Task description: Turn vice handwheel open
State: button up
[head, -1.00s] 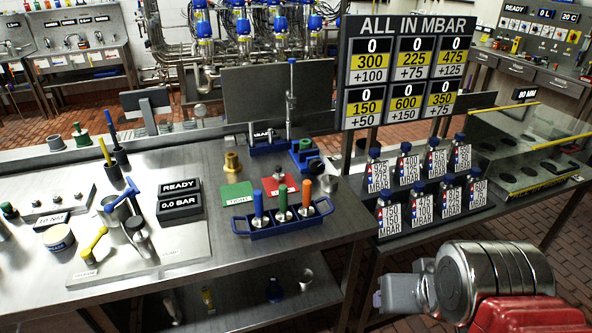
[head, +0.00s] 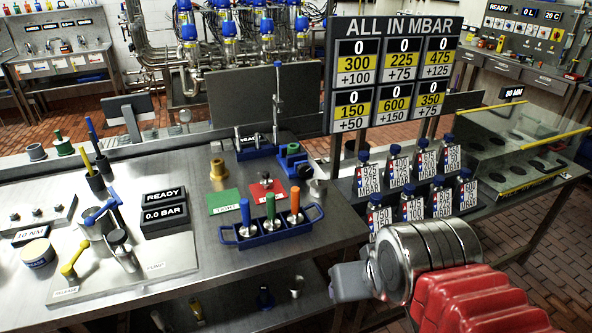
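A small blue vice (head: 292,158) with a green part stands at the back right of the left steel bench. A dark round piece (head: 305,171) on its front right side looks like its handwheel; it is small, and I cannot tell how far the vice is open. My gripper (head: 350,281) shows as a grey end beyond the silver wrist at the lower right. It is in front of the benches in the picture, well apart from the vice. Its fingers are not clear and I see nothing held.
A blue rack (head: 268,233) with screwdriver-like tools stands in front of the vice, with green (head: 223,202) and red (head: 267,190) mats between. A tall gauge post (head: 277,100) rises behind. Labelled bottles (head: 408,173) and the large sign (head: 390,75) stand to the right.

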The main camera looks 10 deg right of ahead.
aim_at(303, 169)
jog(key=i, duration=0.8)
jog(key=k, duration=1.35)
jog(key=u, duration=0.3)
jog(key=i, duration=0.5)
jog(key=u, duration=0.5)
jog(key=i, duration=1.3)
jog(key=z, duration=0.15)
